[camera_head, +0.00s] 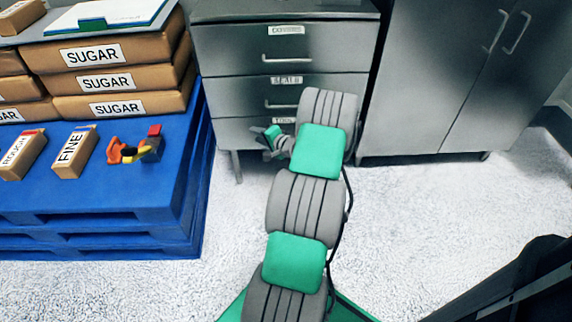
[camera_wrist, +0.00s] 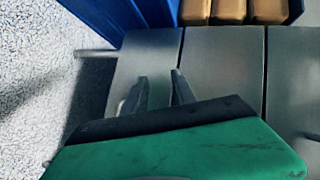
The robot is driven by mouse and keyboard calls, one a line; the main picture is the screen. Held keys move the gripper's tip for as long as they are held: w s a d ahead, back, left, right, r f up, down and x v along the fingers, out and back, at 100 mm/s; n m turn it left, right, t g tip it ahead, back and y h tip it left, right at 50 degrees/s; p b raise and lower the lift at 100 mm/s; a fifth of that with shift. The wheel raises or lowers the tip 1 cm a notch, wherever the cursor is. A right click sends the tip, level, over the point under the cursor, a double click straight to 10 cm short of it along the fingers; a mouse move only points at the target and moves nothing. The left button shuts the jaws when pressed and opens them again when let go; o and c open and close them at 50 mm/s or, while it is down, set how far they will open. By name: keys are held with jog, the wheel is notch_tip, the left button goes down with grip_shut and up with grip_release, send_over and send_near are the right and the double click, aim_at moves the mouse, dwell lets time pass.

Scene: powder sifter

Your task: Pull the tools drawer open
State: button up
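The tools drawer (camera_head: 230,133) is the bottom drawer of a grey metal cabinet, and its label shows partly beside my arm. Its front looks flush with the drawers above. My arm hides its right part and its handle in the head view. My gripper (camera_head: 268,141) is in front of this drawer, left of its middle. In the wrist view, the two dark fingers of my gripper (camera_wrist: 158,85) stand apart with nothing seen between them. They point towards the tools drawer front (camera_wrist: 152,50). Whether they touch it is unclear.
Two closed drawers, the middle one labelled SEALS (camera_head: 286,79), sit above. A blue pallet (camera_head: 185,190) with sugar boxes (camera_head: 120,80) stands close on the left. A grey two-door cabinet (camera_head: 425,90) stands on the right. The pale floor (camera_head: 420,215) in front is clear.

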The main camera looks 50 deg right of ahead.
jog(key=s+d+f+m+h+b, duration=0.3)
jog(key=s+d+f+m+h, duration=0.25)
jog(key=s+d+f, duration=0.45)
jog(key=shift+m+t+y, duration=0.35)
jog(key=shift+t, duration=0.05)
jog(key=x, duration=0.2)
jog(key=b+x, duration=0.1)
jog(key=x, duration=0.2)
jog(key=a+b+x, duration=0.1)
jog(key=x, duration=0.2)
jog(key=shift+w+d+f, duration=0.1)
jog(key=shift+w, duration=0.1)
jog(key=shift+c, duration=0.5)
grip_shut()
